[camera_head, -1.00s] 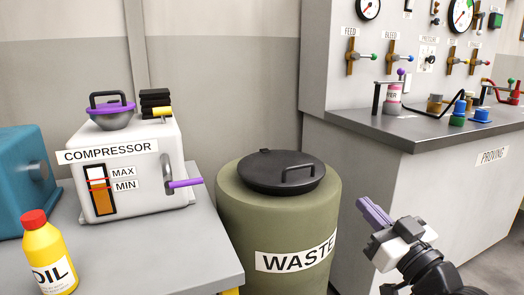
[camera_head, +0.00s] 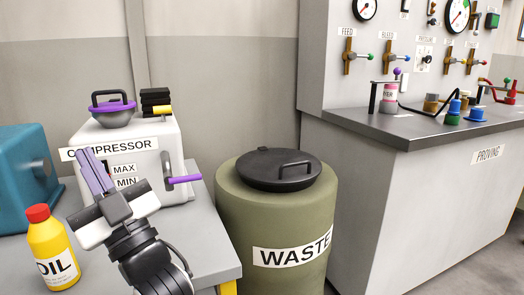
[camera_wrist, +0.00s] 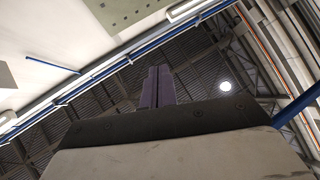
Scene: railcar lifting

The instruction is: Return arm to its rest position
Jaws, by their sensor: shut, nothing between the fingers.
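My gripper (camera_head: 95,172) is in front of the compressor (camera_head: 180,140) in the head view, its purple fingers together and pointing up and to the left. Nothing is between the fingers. It covers part of the compressor's front and the lower gauge beside the MAX and MIN labels. I cannot tell whether it touches the compressor. In the wrist view the shut fingers (camera_wrist: 158,88) point up toward the ceiling, with no object near them.
The yellow oil bottle (camera_head: 52,250) stands left of my arm on the grey table (camera_head: 212,240). The green waste drum (camera_head: 275,215) with its black lid (camera_head: 265,170) stands right of the table. The proving bench (camera_head: 420,135) is further right.

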